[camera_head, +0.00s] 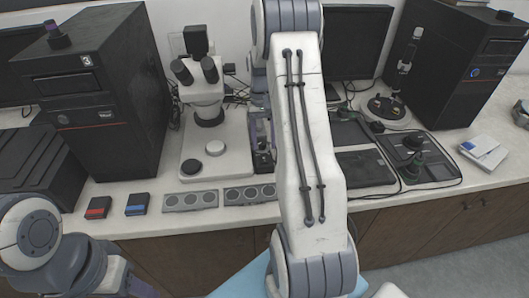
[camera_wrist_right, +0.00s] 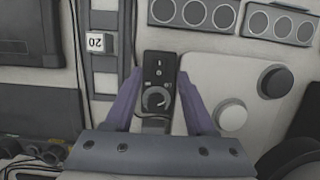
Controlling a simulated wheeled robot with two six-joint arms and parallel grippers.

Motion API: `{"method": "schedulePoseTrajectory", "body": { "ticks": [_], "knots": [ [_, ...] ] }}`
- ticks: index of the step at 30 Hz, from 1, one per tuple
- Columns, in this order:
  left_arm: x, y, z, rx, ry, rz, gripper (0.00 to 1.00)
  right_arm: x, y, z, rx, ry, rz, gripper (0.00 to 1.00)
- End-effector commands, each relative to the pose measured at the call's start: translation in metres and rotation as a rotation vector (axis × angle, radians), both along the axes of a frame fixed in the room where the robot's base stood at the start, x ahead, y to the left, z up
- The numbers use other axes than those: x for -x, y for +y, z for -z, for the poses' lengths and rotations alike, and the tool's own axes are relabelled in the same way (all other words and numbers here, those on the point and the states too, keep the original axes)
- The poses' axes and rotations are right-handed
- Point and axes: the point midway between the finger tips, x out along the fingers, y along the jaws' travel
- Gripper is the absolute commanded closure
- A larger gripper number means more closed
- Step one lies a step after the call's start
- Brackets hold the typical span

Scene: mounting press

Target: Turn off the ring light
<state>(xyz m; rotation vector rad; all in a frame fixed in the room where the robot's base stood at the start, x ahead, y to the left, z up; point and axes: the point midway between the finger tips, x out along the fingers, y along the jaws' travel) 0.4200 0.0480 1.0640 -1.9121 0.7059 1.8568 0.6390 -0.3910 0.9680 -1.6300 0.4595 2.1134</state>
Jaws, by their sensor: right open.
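A black control box (camera_wrist_right: 158,84) with a rocker switch marked I and O and a round knob lies between the fingers of my right gripper (camera_wrist_right: 160,78) in the wrist view. The fingers are open, one on each side of the box; contact cannot be told. In the head view the box (camera_head: 263,161) is partly hidden by my right arm, beside the microscope base. The microscope (camera_head: 203,88) stands left of it, with a dark ring (camera_head: 209,116) around its lower end. Whether the ring is lit cannot be told. My left arm shows at lower left; its gripper is not visible.
A black computer tower (camera_head: 105,95) stands left of the microscope. Grey trays with round wells (camera_head: 190,201) lie along the front, beside a red-topped box (camera_head: 98,207) and a blue-topped box (camera_head: 137,205). Cables and a monitor (camera_head: 357,42) are behind my right arm.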

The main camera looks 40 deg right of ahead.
Motion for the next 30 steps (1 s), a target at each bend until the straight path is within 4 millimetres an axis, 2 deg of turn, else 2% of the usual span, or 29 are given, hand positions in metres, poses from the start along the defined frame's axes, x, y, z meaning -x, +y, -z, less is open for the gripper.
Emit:
{"method": "schedulePoseTrajectory", "body": {
  "ticks": [4, 10, 30],
  "knots": [
    [0.000, 0.000, 0.004, 0.000, 0.000, 0.000, 0.50, -0.007, -0.004, -0.028, 0.003, -0.004, 0.000, 0.45],
    [0.000, 0.000, 0.005, 0.000, 0.000, 0.000, 0.50, -0.012, -0.007, -0.051, 0.001, -0.002, 0.000, 0.45],
    [0.000, 0.000, 0.005, 0.000, 0.000, 0.000, 0.50, -0.012, -0.008, -0.055, 0.000, 0.000, 0.000, 0.45]
  ]
}}
